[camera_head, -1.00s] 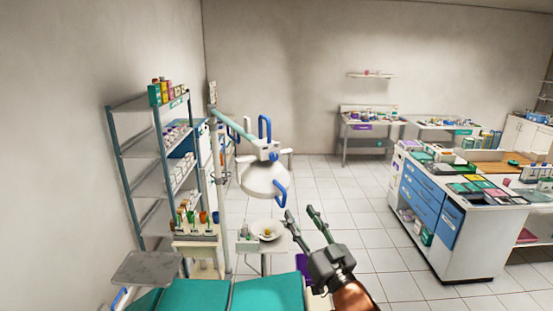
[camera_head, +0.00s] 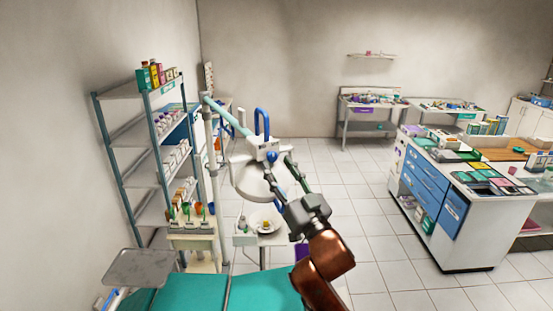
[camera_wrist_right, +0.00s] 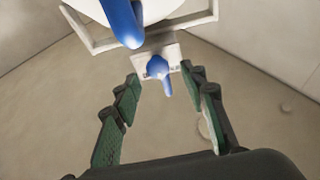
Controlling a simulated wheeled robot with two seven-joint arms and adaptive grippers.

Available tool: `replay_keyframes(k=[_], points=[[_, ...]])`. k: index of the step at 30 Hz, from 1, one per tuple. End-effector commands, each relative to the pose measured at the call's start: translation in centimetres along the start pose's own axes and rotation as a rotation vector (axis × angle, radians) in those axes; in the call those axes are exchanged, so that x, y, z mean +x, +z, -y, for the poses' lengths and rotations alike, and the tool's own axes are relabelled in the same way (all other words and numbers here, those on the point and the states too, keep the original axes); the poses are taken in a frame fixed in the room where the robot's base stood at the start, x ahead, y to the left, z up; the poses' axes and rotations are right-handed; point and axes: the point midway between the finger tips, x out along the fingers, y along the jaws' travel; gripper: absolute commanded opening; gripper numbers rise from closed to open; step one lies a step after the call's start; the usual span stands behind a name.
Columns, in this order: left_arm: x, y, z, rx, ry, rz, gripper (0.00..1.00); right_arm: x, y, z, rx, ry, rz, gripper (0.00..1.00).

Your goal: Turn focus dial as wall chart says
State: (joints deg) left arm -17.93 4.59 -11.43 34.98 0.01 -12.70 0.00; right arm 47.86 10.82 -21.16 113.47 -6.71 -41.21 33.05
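The dental lamp (camera_head: 251,180) has a white dome, blue handles and a pale green arm. A small blue dial (camera_head: 272,157) sits on its white housing. In the right wrist view the blue dial (camera_wrist_right: 158,68) has a pointer lobe directed down and slightly right, on a white plate with dark marks too small to read. My right gripper (camera_head: 279,163) is open and empty at the lamp. Its fingertips (camera_wrist_right: 160,76) stand on either side of the dial, with gaps visible. A pale panel (camera_head: 209,78), possibly the wall chart, is seen too edge-on to read. My left gripper is out of view.
A blue lamp handle (camera_wrist_right: 124,20) and white frame (camera_wrist_right: 88,38) are close beyond the fingers. A teal dental chair (camera_head: 190,294) is below, a metal shelf rack (camera_head: 140,160) at left, and a drawer cabinet (camera_head: 450,215) at right. The middle floor is clear.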

Motion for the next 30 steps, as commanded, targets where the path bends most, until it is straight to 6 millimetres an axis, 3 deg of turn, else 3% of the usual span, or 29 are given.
replay_keyframes(k=[6, 12, 15, 30], points=[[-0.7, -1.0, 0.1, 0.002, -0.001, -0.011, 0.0, 2.0, -0.1, -0.1, -0.001, 0.002, 0.0, 0.39], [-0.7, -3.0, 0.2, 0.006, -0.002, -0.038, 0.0, 2.2, 0.0, -0.2, -0.001, 0.003, 0.0, 0.39], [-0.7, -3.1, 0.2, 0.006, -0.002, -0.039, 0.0, 2.2, 0.0, -0.2, -0.001, 0.003, 0.0, 0.39], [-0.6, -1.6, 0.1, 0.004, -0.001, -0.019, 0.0, 2.2, 0.0, -0.2, -0.001, 0.003, 0.0, 0.05]])
